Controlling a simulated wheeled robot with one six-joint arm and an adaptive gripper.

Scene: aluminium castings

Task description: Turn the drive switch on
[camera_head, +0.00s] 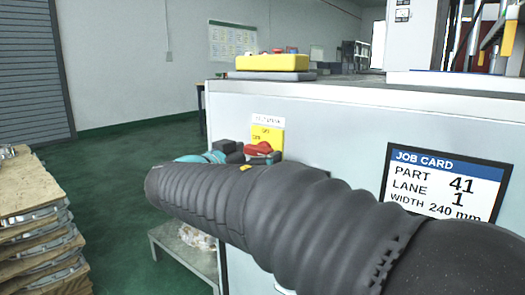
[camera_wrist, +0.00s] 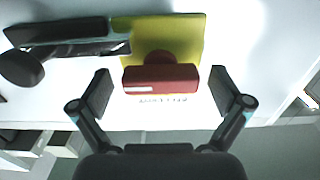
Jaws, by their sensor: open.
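The drive switch is a red handle (camera_head: 262,149) on a yellow plate (camera_head: 268,136), on the light grey cabinet face under a small white label. In the wrist view the red handle (camera_wrist: 160,78) lies crosswise, with the yellow plate (camera_wrist: 190,32) behind it. My gripper (camera_wrist: 160,92) is open, one finger on each side of the red handle, with a gap showing at both sides. In the head view my dark ribbed arm crosses in front of the cabinet and hides part of the gripper (camera_head: 236,155).
A job card (camera_head: 446,183) is on the cabinet (camera_head: 335,125) at right. A yellow box with a red button (camera_head: 272,62) sits on the cabinet top. Stacked castings on boards (camera_head: 40,220) stand at left. A low grey table (camera_head: 180,255) is below my arm. Green floor is clear behind.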

